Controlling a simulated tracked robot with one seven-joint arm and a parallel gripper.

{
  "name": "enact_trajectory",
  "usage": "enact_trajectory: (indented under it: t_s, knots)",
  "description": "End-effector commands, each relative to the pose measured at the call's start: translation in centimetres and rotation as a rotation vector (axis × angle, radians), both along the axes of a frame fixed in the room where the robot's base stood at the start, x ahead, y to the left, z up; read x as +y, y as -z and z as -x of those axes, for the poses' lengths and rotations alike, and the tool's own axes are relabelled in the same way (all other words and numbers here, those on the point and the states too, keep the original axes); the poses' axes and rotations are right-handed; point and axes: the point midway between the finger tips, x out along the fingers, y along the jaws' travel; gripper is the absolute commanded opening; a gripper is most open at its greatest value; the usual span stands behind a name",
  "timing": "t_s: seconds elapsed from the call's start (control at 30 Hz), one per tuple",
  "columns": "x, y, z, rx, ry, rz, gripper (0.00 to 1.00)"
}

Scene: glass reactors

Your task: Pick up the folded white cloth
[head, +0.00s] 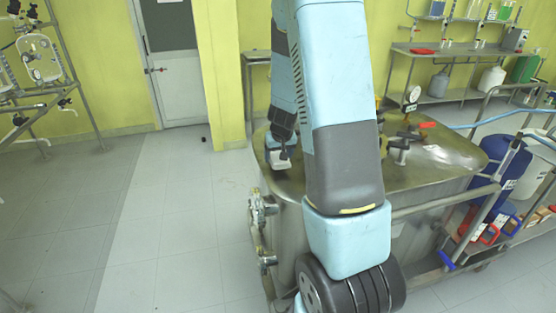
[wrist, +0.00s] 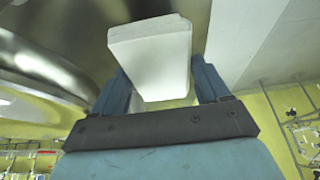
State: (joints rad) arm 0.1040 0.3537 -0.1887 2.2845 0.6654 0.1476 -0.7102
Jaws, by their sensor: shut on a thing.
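The folded white cloth (wrist: 152,50) is a pale block between the two fingers of my gripper (wrist: 161,84) in the wrist view. My gripper is shut on it. In the head view the cloth (head: 280,162) shows as a small white patch at my gripper (head: 281,151), over the left end of the steel vessel's top. My arm hides much of the vessel in that view. I cannot tell whether the cloth still touches the steel.
The steel vessel (head: 440,160) carries a gauge (head: 412,97), valves and a red-handled fitting on its lid. A trolley with a blue drum (head: 503,180) stands to the right. A glass reactor frame (head: 40,65) stands at far left. The floor (head: 150,230) at left is clear.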

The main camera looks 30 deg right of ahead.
Motion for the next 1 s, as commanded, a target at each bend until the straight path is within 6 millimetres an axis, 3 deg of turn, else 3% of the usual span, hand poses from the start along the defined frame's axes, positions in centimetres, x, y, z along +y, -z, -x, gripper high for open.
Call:
enact_trajectory:
  t_s: [0.4,0.7,1.0]
  knots:
    - [1.2,-6.7,4.9,-0.005,-0.005,0.0,0.4]
    - [2.1,-8.9,9.9,-0.003,-0.003,-0.001,0.4]
    - [2.6,-10.2,12.8,-0.002,-0.002,-0.001,0.4]
